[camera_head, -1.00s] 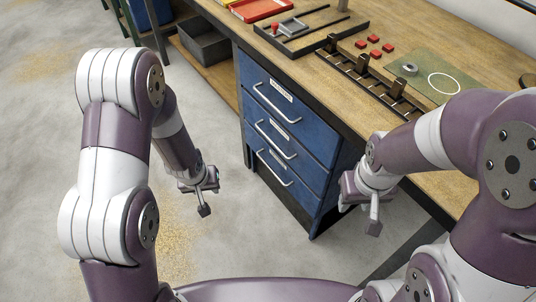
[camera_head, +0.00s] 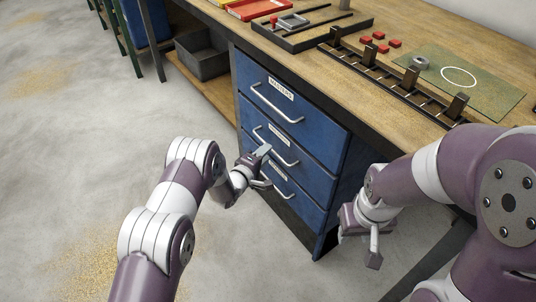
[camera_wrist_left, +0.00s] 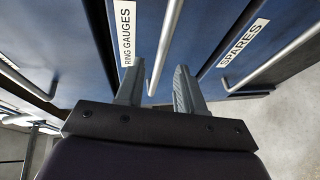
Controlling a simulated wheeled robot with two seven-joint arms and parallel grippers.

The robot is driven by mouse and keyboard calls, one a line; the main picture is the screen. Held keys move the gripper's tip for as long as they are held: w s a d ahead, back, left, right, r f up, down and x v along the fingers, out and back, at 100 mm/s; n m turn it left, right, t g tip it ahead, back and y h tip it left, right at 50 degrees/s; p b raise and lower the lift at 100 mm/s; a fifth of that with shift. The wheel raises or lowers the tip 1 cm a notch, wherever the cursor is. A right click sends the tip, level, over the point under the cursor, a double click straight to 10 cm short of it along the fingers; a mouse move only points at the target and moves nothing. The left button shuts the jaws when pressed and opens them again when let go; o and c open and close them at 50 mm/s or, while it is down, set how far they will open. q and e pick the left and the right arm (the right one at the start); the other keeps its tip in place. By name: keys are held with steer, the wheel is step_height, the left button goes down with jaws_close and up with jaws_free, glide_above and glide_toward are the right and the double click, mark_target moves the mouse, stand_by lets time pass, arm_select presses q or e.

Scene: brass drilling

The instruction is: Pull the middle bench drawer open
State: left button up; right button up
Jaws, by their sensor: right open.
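The blue middle drawer (camera_head: 296,156) sits between the top drawer and the bottom drawer in the bench, and its front looks flush with theirs. In the left wrist view its label (camera_wrist_left: 127,33) reads "RING GAUGES". Its pale bar handle (camera_head: 284,156) also shows in the left wrist view (camera_wrist_left: 168,40), running between my left fingertips. My left gripper (camera_head: 263,167) is at the drawer front, open, with a finger on each side of the bar and gaps visible. My right gripper (camera_head: 366,240) is open and empty, right of the drawers.
The top drawer (camera_head: 318,119) and the bottom drawer (camera_head: 300,196), labelled "SPARES" in the wrist view, have similar bar handles close by. The wooden bench top (camera_head: 415,100) carries a rack, red blocks and a green mat. The floor (camera_head: 80,180) before the drawers is clear.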

arm_select(q)
steer(key=shift+x, duration=1.5)
jaws_close()
arm_select(e)
steer(key=shift+f, duration=0.45)
